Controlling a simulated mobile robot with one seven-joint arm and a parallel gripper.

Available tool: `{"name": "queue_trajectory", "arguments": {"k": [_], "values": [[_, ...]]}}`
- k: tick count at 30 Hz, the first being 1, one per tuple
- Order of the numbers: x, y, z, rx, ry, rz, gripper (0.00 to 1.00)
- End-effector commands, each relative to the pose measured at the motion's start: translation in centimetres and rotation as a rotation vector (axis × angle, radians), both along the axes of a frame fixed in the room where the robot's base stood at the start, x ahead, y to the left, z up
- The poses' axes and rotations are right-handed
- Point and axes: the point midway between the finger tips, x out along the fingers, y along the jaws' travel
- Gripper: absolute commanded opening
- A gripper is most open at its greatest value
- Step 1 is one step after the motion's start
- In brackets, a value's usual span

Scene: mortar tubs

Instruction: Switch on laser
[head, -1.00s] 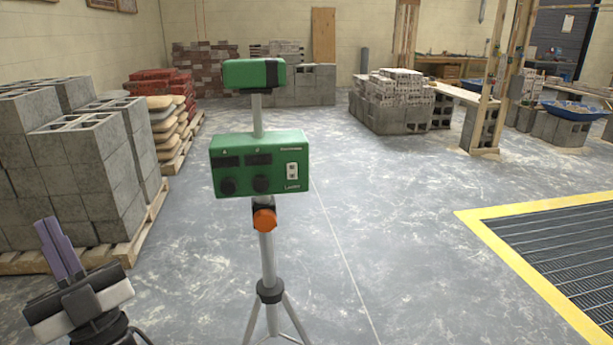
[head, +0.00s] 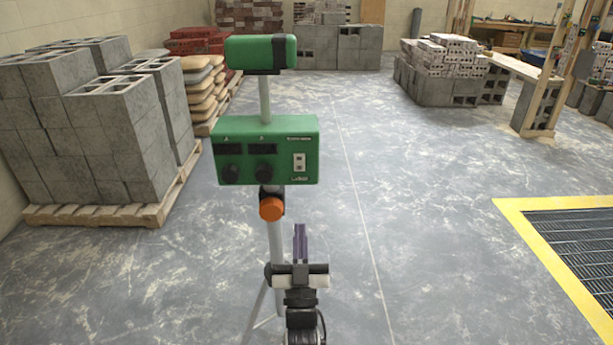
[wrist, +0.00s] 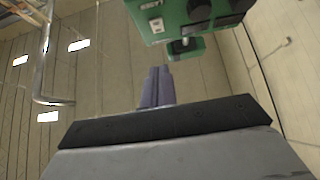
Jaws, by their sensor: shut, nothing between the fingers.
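The laser is a green unit on a grey tripod. Its control box (head: 266,150) has two black knobs, two dark displays and a white switch (head: 299,162) on the right of its front. A green head (head: 260,53) sits above it on a pole. My gripper (head: 300,232) is shut and empty, its purple fingers pointing up below the box's right part, in front of the tripod and apart from the switch. In the wrist view, the fingers (wrist: 157,72) stand below and left of the box (wrist: 190,14), with the white switch (wrist: 156,25) near its left edge.
An orange clamp (head: 271,208) is on the tripod pole, left of my gripper. Grey blocks (head: 110,130) stand on a pallet at left. A yellow-framed floor grate (head: 580,235) lies at right. The floor between is clear.

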Motion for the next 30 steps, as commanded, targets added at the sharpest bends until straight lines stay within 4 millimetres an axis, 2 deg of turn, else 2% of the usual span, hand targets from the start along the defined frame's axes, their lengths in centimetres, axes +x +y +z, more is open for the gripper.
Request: {"name": "queue_trajectory", "arguments": {"k": [9,14,28,30], "values": [[0.0,0.0,0.0,0.0,0.001,-0.001,0.0],[0.8,0.0,0.8,-0.001,0.0,-0.001,0.0],[8.3,-0.1,7.0,-0.001,-0.001,-0.002,0.0],[9.4,0.0,6.3,0.001,0.003,-0.001,0.0]]}}
